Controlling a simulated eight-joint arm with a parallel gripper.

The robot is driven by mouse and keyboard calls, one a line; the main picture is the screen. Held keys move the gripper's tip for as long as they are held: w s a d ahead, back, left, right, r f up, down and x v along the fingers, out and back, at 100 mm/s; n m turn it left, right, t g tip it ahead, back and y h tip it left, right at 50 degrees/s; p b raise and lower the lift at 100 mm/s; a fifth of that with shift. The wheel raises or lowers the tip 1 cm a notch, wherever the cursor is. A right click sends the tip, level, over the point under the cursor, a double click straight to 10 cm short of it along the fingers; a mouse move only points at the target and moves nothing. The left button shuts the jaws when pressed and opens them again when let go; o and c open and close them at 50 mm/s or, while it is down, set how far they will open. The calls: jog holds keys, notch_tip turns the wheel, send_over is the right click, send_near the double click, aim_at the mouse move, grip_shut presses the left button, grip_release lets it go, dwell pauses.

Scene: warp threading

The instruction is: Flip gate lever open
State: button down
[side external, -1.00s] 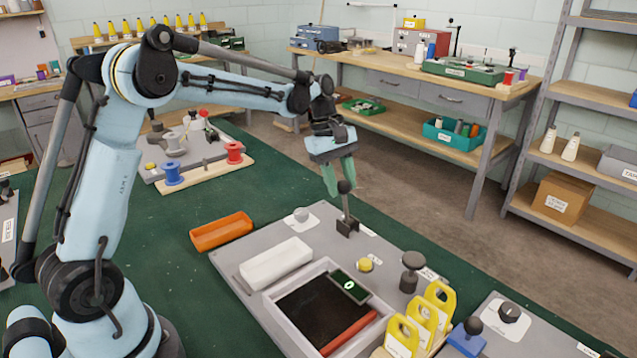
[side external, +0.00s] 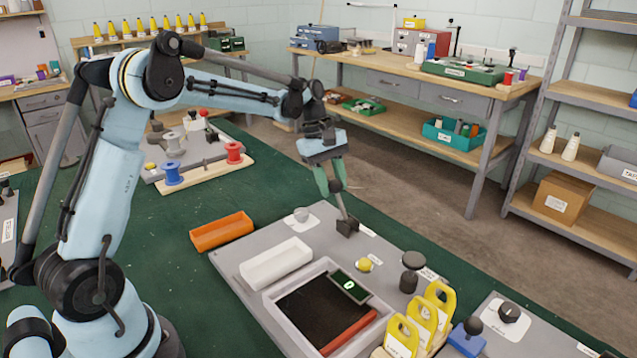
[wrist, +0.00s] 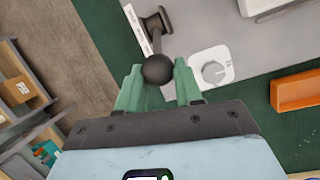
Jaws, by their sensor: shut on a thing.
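The gate lever (side external: 344,213) is a grey rod with a dark ball knob, rising from a small dark block (side external: 347,228) at the back edge of the grey panel. In the side view the rod leans to the left. My gripper (side external: 334,188) has its green fingers closed around the knob, which they partly hide. In the wrist view the ball knob (wrist: 158,69) sits between the two green fingertips, with the lever's rod running up to its round base.
An orange tray (side external: 221,231) lies to the left. A yellow button (side external: 364,264) and a black knob (side external: 411,262) are in front.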

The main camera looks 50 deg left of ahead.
jog(key=shift+s+a+f, duration=0.2)
jog(key=shift+a, duration=0.2)
jog(key=c, duration=1.1)
grip_release()
jog(key=o, duration=0.3)
jog(key=shift+d, duration=0.1)
jog(key=shift+o, duration=0.2)
jog(key=shift+r, duration=0.1)
jog(key=v, duration=1.2)
jog(key=shift+d, duration=0.1)
